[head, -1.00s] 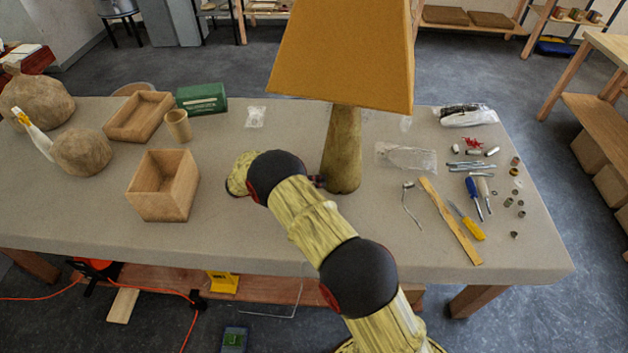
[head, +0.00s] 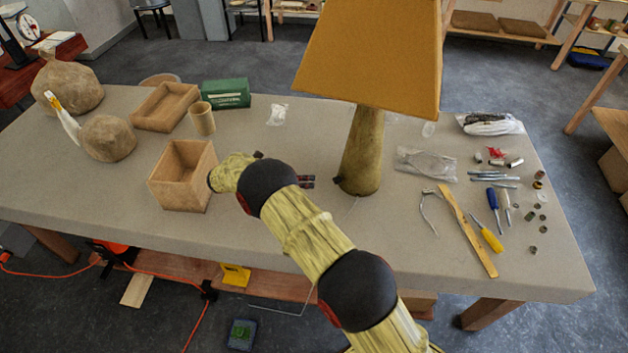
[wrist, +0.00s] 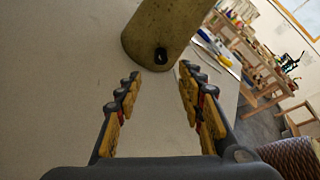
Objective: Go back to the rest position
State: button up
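The lamp has an orange-brown shade (head: 370,55) and a tapered wooden-looking base (head: 362,155) standing upright on the grey table (head: 110,200). My gripper (head: 310,181) is left of the base, low over the table, with a small gap between them. In the wrist view the gripper (wrist: 158,80) is open, its two fingers apart with nothing between them. The lamp base (wrist: 165,25) lies just beyond the fingertips there, with a dark hole (wrist: 161,56) near its bottom. A thin line runs down from the base in the head view.
An open wooden box (head: 182,185) stands close left of my wrist. A cup (head: 202,118), tray (head: 165,106) and green box (head: 226,93) are behind it. Screwdrivers (head: 490,238), a wooden ruler (head: 468,232) and small parts lie right of the lamp.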

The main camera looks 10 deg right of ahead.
jog(key=shift+a+r, duration=0.15)
jog(key=shift+a, duration=0.15)
jog(key=s+d+r+m+g+y+b, duration=0.1)
jog(key=s+d+r+m+y, duration=0.3)
jog(key=r, duration=0.3)
jog(key=s+d+r+m+y, duration=0.1)
jog(key=s+d+r+m, duration=0.4)
jog(key=r, duration=0.3)
jog(key=s+d+r+m+g+y+b, duration=0.1)
jog(key=s+d+r+m+y, duration=0.2)
jog(key=s+r, duration=0.4)
jog(key=s+r+m+t+y, duration=0.2)
jog(key=s+m, duration=0.5)
jog(key=s, duration=0.5)
jog(key=s+r+m+t+y+b, duration=0.1)
jog(key=s+m+t+y, duration=0.2)
jog(key=s+m, duration=0.4)
jog(key=s+y, duration=0.1)
jog(key=s, duration=0.3)
jog(key=shift+s+a+r+m+t, duration=0.25)
jog(key=shift+s+r+m+t, duration=0.05)
jog(key=shift+s+r+t, duration=0.1)
